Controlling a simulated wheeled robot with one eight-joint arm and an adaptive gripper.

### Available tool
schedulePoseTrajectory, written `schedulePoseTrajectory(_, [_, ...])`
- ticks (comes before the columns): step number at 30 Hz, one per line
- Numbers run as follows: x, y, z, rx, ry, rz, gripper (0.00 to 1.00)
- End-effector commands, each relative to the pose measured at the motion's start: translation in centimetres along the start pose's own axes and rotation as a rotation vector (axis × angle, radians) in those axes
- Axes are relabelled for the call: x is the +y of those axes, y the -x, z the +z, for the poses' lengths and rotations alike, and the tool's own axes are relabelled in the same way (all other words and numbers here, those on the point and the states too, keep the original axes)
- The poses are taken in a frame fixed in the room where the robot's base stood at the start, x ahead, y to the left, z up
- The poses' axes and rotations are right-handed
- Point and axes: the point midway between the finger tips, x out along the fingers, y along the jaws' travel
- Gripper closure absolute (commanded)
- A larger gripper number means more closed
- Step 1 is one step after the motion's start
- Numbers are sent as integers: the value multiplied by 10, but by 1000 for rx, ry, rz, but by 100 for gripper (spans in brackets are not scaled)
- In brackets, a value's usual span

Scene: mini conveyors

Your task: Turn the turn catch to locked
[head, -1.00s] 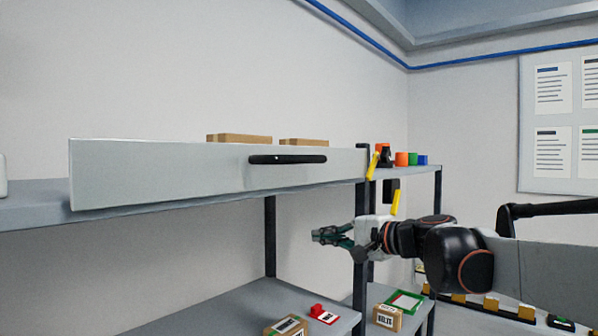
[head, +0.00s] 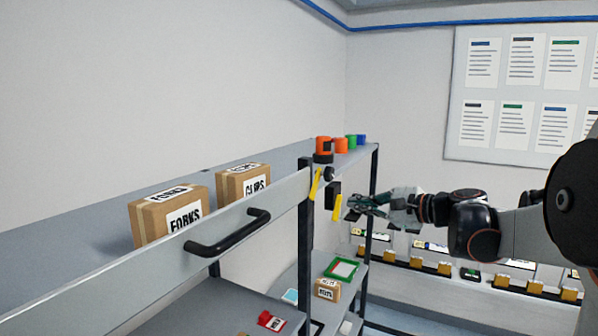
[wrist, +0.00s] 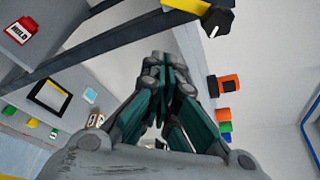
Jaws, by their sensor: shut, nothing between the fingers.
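What looks like the turn catch is a black knob (head: 328,174) with a yellow bar (head: 315,184) beside it, at the right end of the grey front panel by the dark post. The bar stands nearly upright, slightly tilted. In the wrist view the black knob (wrist: 218,18) and yellow bar (wrist: 186,5) show at the top edge. A second yellow piece (head: 337,208) hangs below a black box (head: 333,191) nearby. I cannot read a locked mark. My gripper (head: 353,208) is shut and empty, right of and below the knob, apart from it. Its fingertips (wrist: 159,60) meet in the wrist view.
The grey panel (head: 150,262) has a black handle (head: 230,232). Boxes labelled FORKS (head: 170,213) and CLIPS (head: 243,184) stand behind it. Orange (head: 323,148), green and blue pieces sit at the shelf's far end. The dark post (head: 306,220) stands close left of my gripper.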

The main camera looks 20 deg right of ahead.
Motion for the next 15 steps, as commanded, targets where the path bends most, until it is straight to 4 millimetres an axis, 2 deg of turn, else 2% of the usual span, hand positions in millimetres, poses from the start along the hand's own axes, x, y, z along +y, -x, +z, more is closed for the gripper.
schedulePoseTrajectory(1, [-7, 8, 0, 7, -15, -3, 100])
schedulePoseTrajectory(3, [-8, 13, -3, 10, -28, -4, 100])
schedulePoseTrajectory(7, [-7, 10, -4, 11, -36, -4, 100])
schedulePoseTrajectory(11, [-6, -6, -4, 9, -35, -2, 100])
schedulePoseTrajectory(15, [-7, -32, -4, 9, -34, -2, 100])
